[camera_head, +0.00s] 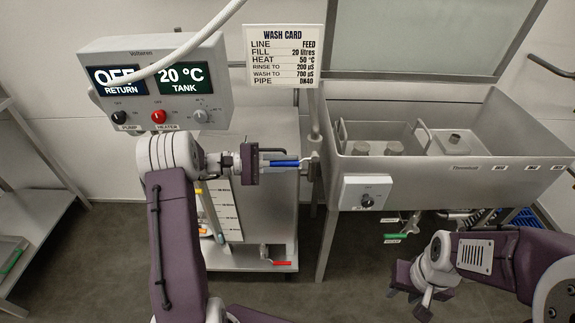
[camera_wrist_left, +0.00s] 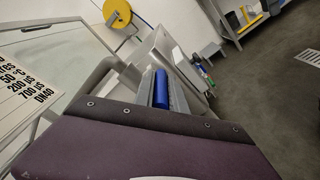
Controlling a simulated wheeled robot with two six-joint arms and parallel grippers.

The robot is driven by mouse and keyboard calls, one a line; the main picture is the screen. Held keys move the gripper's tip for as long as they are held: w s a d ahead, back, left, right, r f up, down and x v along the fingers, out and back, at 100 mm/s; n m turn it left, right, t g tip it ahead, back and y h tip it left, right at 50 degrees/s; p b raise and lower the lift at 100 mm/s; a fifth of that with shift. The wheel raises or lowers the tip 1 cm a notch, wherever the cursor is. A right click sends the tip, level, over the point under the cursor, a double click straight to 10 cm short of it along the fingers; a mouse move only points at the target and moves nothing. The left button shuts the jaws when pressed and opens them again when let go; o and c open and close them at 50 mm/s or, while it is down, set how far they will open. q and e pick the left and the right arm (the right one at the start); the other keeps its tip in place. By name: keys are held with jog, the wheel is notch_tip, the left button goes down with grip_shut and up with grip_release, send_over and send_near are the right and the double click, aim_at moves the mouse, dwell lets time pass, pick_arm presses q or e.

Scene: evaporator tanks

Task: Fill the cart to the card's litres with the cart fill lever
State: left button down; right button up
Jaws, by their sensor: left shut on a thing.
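The blue cart fill lever (camera_head: 284,163) lies level beside the sink's left leg, above the steel cart (camera_head: 268,195). My left gripper (camera_head: 292,161) is shut on this lever; the blue handle (camera_wrist_left: 161,88) also shows beyond the jaws in the left wrist view. The wash card (camera_head: 284,56) reads LINE FEED, FILL 20 litres, HEAT 50 °C, PIPE DN40. A level scale (camera_head: 229,208) on the cart's front is partly hidden by my left arm; its figures are too small to read. My right gripper (camera_head: 411,290) hangs low at the right, away from the cart.
A control box (camera_head: 155,82) shows OFF for return and 20 °C for tank, with knobs below. A steel sink (camera_head: 450,170) stands at right with a small knob box (camera_head: 367,192). A red-handled valve (camera_head: 281,263) sits low on the cart. Shelving (camera_head: 35,170) stands at left.

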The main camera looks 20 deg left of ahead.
dwell(0.5)
pick_arm(q)
jog(key=c, duration=1.4)
grip_release()
jog(key=shift+o, duration=0.2)
jog(key=v, duration=0.9)
jog(key=shift+p, duration=0.3)
jog(key=shift+f, duration=0.1)
